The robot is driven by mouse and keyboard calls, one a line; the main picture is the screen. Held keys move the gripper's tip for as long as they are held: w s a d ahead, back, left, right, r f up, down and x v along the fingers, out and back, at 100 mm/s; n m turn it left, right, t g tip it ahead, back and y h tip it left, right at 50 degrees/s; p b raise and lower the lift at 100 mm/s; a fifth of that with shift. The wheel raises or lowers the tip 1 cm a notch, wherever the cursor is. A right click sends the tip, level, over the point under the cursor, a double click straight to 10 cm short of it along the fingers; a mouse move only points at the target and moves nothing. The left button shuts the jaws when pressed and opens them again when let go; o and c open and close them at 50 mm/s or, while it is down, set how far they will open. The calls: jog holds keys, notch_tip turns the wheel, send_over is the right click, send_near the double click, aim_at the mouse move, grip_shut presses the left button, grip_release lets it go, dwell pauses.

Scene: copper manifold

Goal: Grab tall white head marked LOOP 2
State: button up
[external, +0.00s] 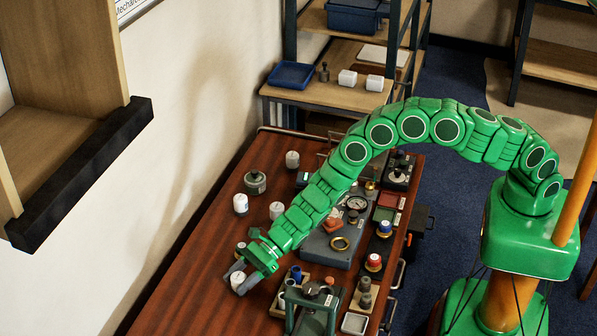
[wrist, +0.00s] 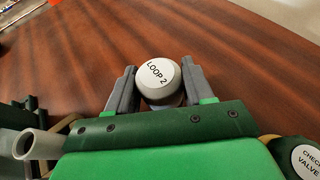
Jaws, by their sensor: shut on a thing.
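The white head marked LOOP 2 (wrist: 159,75) sits between the two grey fingers of my gripper (wrist: 158,90) in the wrist view. Its round top with the black label faces the camera, and its lower part is hidden by my gripper. My gripper is shut on it, with a finger against each side. In the external view my gripper (external: 238,275) is low over the left front of the wooden table, and the white head (external: 238,281) shows between its fingers. I cannot tell whether the head touches the table.
Other white heads (external: 241,203) stand farther back on the red-brown table (external: 200,285). A green press-like fixture (external: 313,305) and small parts stand just right of my gripper. A grey plate with a gauge (external: 330,245) lies beyond. The table left of my gripper is clear.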

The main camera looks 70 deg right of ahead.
aim_at(238, 275)
jog(key=shift+r, duration=0.1)
jog(key=shift+r, duration=0.45)
notch_tip(238, 275, up, 2)
jog(key=shift+w+r, duration=0.1)
jog(key=shift+r, duration=0.05)
jog(key=s+d+r, duration=0.6)
jog(key=s+r, duration=0.3)
jog(key=s, duration=0.3)
jog(key=shift+s+d+r, duration=0.2)
jog(key=shift+d+r, duration=0.1)
jog(key=shift+d, duration=0.05)
